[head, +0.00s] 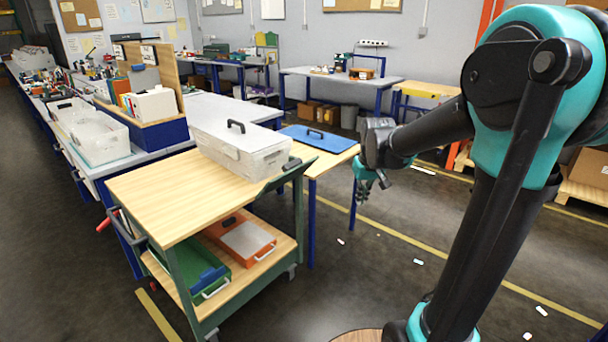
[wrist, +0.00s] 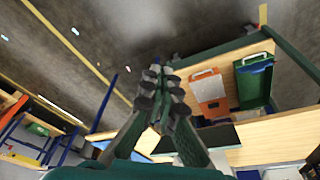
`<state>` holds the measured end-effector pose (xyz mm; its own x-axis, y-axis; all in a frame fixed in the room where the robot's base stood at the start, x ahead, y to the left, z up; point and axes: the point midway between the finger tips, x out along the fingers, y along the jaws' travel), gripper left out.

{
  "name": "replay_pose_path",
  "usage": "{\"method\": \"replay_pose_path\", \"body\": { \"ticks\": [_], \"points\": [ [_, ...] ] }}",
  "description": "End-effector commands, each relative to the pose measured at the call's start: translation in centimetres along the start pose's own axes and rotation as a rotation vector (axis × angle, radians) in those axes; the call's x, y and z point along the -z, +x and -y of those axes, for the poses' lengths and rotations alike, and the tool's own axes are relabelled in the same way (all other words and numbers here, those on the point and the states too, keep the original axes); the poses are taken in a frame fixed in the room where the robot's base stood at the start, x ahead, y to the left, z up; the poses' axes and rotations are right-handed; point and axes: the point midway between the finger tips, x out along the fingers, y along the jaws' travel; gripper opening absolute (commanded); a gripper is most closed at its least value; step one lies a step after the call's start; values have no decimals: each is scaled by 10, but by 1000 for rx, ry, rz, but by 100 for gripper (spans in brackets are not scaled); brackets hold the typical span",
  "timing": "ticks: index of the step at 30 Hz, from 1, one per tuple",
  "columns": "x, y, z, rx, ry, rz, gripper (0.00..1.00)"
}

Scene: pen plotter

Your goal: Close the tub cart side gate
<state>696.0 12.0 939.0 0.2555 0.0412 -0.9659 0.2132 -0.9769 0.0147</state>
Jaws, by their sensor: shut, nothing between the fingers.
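The tub cart (head: 180,193) has a green frame, a pale wooden top and a lower shelf. An orange tub (head: 240,239) and a green tub (head: 200,270) lie on that shelf; the wrist view also shows the orange tub (wrist: 209,95) and green tub (wrist: 254,85). A slanted green bar (head: 303,165) stands out at the cart's right side. I cannot clearly tell which part is the side gate or how far it is open. My gripper (head: 364,196) is shut and empty, right of the cart and apart from it. It also shows in the wrist view (wrist: 163,88).
A grey lidded case (head: 240,146) stands on the cart's top. A long workbench (head: 205,105) runs along the left. Open floor (head: 400,270) lies right of the cart, with small white scraps.

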Motion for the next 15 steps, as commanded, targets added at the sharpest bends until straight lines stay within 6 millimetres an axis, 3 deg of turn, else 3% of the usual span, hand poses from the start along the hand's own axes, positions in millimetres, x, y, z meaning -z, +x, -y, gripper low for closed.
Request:
{"method": "replay_pose_path", "body": {
  "ticks": [1, 9, 15],
  "points": [
    [-17, 4, -2, 2, 27, -9, 0],
    [-88, 26, 2, 44, 208, -66, 0],
    [-115, 42, 14, 123, 397, -106, 0]
  ]
}}
